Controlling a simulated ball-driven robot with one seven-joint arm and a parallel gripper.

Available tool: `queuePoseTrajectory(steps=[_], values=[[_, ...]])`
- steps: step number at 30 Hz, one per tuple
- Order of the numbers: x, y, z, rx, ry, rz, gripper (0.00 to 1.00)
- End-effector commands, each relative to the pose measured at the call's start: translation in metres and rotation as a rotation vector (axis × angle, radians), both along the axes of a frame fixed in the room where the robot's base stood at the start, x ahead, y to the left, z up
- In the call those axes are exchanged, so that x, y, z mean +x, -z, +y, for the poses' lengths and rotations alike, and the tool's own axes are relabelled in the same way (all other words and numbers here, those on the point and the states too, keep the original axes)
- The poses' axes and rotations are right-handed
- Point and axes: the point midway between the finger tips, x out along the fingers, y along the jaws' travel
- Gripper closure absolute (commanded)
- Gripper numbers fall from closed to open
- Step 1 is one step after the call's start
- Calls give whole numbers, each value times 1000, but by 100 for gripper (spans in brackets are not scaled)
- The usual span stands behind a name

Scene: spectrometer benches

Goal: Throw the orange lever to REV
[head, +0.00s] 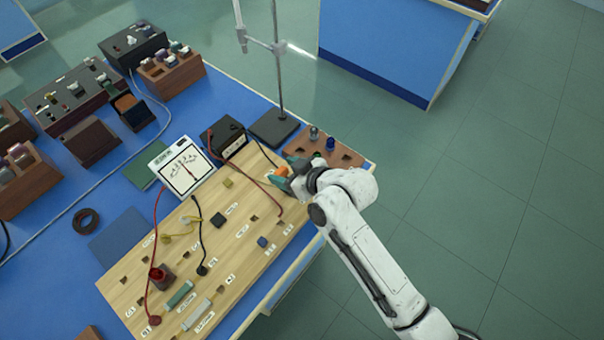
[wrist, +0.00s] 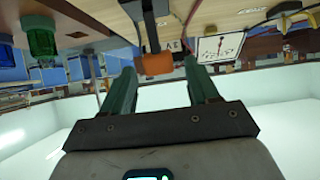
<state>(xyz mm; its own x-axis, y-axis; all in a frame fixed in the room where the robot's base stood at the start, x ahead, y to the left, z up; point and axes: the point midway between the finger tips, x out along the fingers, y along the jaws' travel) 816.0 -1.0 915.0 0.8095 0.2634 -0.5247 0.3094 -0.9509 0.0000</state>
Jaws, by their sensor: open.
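The orange lever shows in the wrist view (wrist: 156,64) as an orange block on a dark stem. In the head view its orange end (head: 281,171) is at the right edge of the wooden board (head: 222,262), partly hidden by my gripper. My gripper (wrist: 160,82) has two green fingers spread apart, and the orange block lies between their tips in the picture. I cannot tell whether either finger touches it. In the head view my gripper (head: 288,177) is right at the lever. A partly hidden label sits beside the stem; I cannot read REV on it.
A meter (head: 182,167) with wires and a black box (head: 226,138) stand left of my gripper. A brown rack (head: 340,153) with knobs and a stand base (head: 273,128) with a tall pole are behind it. Open floor (head: 480,220) lies to the right.

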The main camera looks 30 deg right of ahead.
Motion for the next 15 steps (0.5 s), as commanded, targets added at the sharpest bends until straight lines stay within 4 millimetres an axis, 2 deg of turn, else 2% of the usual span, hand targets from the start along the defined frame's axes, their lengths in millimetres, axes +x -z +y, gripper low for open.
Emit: queuePoseTrajectory(steps=[9,15], values=[[-47,-28,-16,0,1,0,40],[-65,-41,-22,0,1,0,40]])
